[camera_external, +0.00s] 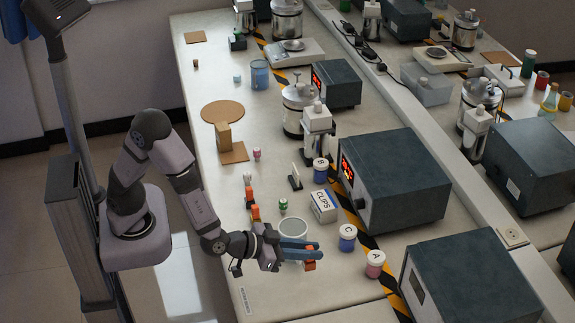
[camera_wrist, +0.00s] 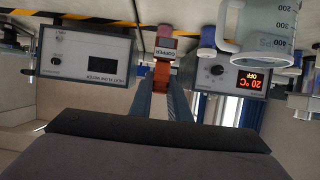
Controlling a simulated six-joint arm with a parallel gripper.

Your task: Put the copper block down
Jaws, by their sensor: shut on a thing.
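The copper block (camera_wrist: 162,72) is orange with a label reading COPPER, upside down in the wrist view. It sits between the blue fingertips of my gripper (camera_wrist: 163,85). In the external view my gripper (camera_external: 300,252) is shut on the block, whose orange end (camera_external: 310,265) shows just below the fingertips.
Jar A (camera_external: 375,264) and jar C (camera_external: 347,238) stand to the right of my gripper. Behind are a CLIPS box (camera_external: 323,207) and more orange blocks (camera_external: 255,212). Dark instruments (camera_external: 465,285) line the right side. The bench's left front (camera_external: 262,285) is fairly clear.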

